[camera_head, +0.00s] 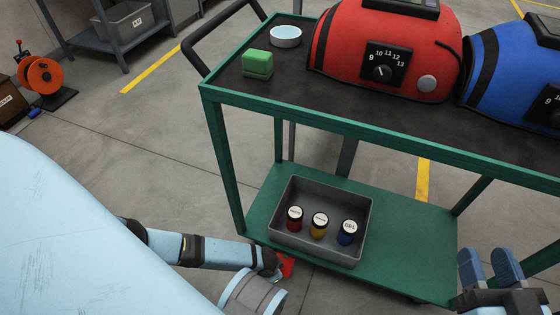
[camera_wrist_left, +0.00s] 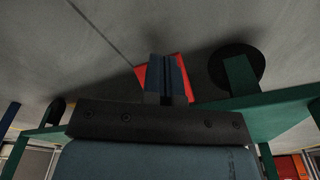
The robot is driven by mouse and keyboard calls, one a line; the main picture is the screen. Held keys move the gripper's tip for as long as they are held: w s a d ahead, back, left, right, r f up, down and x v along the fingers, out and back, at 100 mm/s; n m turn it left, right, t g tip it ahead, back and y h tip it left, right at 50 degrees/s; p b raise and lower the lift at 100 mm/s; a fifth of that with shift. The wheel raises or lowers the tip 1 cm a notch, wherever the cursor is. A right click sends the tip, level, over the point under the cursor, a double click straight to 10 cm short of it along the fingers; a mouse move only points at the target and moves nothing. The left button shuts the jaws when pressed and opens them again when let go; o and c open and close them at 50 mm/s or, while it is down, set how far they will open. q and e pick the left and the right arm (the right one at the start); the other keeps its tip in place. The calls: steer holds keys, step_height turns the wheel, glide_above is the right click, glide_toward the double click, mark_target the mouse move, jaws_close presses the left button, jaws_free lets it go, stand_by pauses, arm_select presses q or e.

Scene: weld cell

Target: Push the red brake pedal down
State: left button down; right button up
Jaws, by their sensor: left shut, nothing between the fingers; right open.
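The red brake pedal (camera_head: 287,264) shows as a small red patch low beside the green cart (camera_head: 340,128), at its lower shelf's front left corner. My left arm reaches down to it and its wrist hides part of it. In the left wrist view my left gripper (camera_wrist_left: 166,62) is shut and empty, its fingertips lying over the red pedal (camera_wrist_left: 185,74), which shows on both sides of them. I cannot tell whether the fingertips touch the pedal. My right gripper (camera_head: 491,266) is open and empty at the lower right, in front of the cart.
The lower shelf holds a grey bin (camera_head: 313,252) with several labelled jars. The top holds a green block (camera_head: 257,65), a round dish (camera_head: 286,36), a red machine (camera_head: 385,50) and a blue machine (camera_head: 510,70). In the left wrist view a dark round caster (camera_wrist_left: 255,64) is right of the pedal.

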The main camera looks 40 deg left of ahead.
arm_select(q)
step_height(320, 180, up, 14)
steer(key=s+p, duration=0.1)
steer(key=p, duration=0.6)
steer(key=shift+s+a+f+p, duration=0.15)
steer(key=shift+a+p, duration=0.15)
steer(key=shift+p, duration=0.1)
arm_select(e)
step_height(320, 180, up, 6)
steer(key=s+m+t, duration=0.2)
steer(key=m, duration=0.1)
steer(key=shift+a+f, duration=0.15)
steer(key=shift+a, duration=0.15)
